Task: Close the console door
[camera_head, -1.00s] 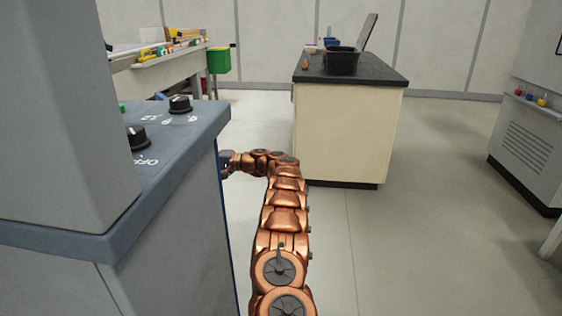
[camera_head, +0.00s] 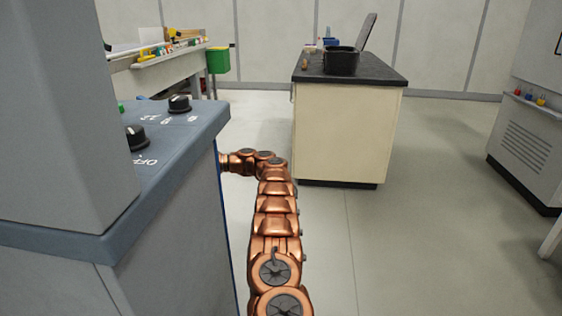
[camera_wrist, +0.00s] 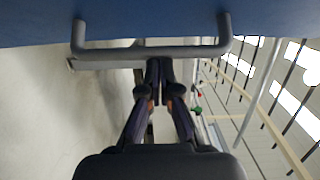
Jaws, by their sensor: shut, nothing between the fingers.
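The console (camera_head: 170,225) is a grey cabinet with a blue-grey top, filling the left of the head view. A thin blue edge runs down its right side. In the wrist view a blue panel (camera_wrist: 150,22), seemingly the console door, spans the top and carries a grey U-shaped handle (camera_wrist: 105,53). My gripper (camera_wrist: 160,62) is shut and empty, its fingertips together near the middle of the handle bar. I cannot tell whether they touch it. In the head view the gripper is hidden behind the console's right side. How far the door stands open is not visible.
Black knobs (camera_head: 179,104) sit on the console top. A cream counter (camera_head: 347,135) with a dark top and a black bin (camera_head: 341,61) stands beyond my arm. A grey cabinet (camera_head: 525,145) is at the far right. The floor between is clear.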

